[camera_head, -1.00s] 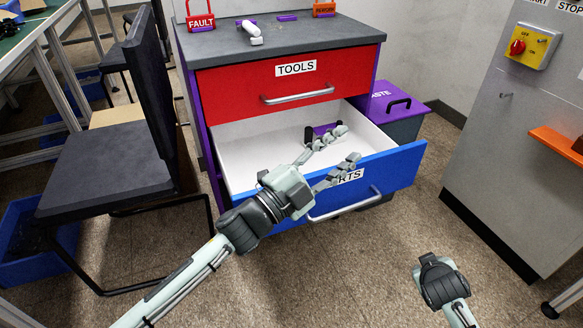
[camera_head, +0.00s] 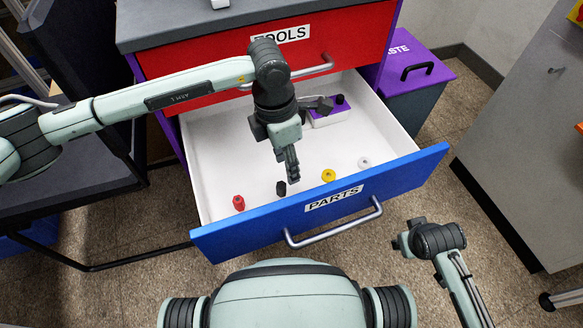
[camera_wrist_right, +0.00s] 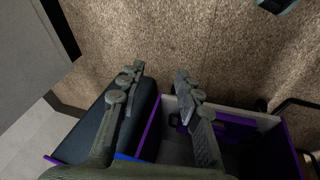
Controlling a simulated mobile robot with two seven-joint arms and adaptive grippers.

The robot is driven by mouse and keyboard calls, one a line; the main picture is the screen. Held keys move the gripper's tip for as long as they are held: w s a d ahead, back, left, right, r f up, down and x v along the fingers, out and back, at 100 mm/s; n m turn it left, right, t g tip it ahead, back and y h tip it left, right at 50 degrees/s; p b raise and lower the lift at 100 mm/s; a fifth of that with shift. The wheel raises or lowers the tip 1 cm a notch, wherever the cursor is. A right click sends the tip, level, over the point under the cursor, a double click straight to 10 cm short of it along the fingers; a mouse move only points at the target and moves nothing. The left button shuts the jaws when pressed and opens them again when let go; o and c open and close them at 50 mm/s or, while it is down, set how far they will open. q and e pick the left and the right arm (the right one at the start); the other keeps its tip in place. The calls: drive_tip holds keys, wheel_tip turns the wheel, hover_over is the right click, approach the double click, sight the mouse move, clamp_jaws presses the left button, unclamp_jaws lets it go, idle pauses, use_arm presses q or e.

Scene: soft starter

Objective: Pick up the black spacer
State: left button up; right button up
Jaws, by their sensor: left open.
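The black spacer (camera_head: 281,188) appears to be the small dark piece on the white floor of the open blue drawer (camera_head: 215,242), near its front wall. My left gripper (camera_head: 311,140) hangs over the drawer with its fingers spread, one pointing down close beside the spacer and the other toward the back right. Nothing shows between them. My right gripper (camera_head: 404,238) is low outside the drawer, to the right. In the right wrist view its fingers (camera_wrist_right: 160,72) are apart and empty.
In the drawer are a red piece (camera_head: 238,203) on the left, a yellow ring (camera_head: 328,175), a white ring (camera_head: 365,162) and a purple-and-white block (camera_head: 330,117) at the back. The red TOOLS drawer (camera_head: 220,78) is above. A purple-lidded waste bin (camera_head: 418,67) stands right.

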sight(283, 184)
use_arm(q)
drive_tip(key=shift+a+f+y, duration=0.25)
drive_tip(key=shift+a+y, duration=0.15)
drive_tip(key=shift+a, duration=0.35)
drive_tip(key=shift+a+f+m, duration=0.15)
drive_tip(key=shift+f+m, duration=0.15)
drive_tip(key=shift+f, duration=0.05)
drive_tip(key=f, duration=0.4)
drive_tip(key=d+f, duration=0.1)
drive_tip(key=f, duration=0.2)
drive_tip(key=shift+s+p, duration=0.2)
drive_tip(key=shift+p, duration=0.1)
use_arm(e)
drive_tip(key=a+f, duration=0.1)
drive_tip(key=s+a+f, duration=0.1)
drive_tip(key=shift+s+a+y, duration=0.1)
drive_tip(key=shift+a+y, duration=0.2)
drive_tip(key=shift+y, duration=0.1)
use_arm(q)
clamp_jaws()
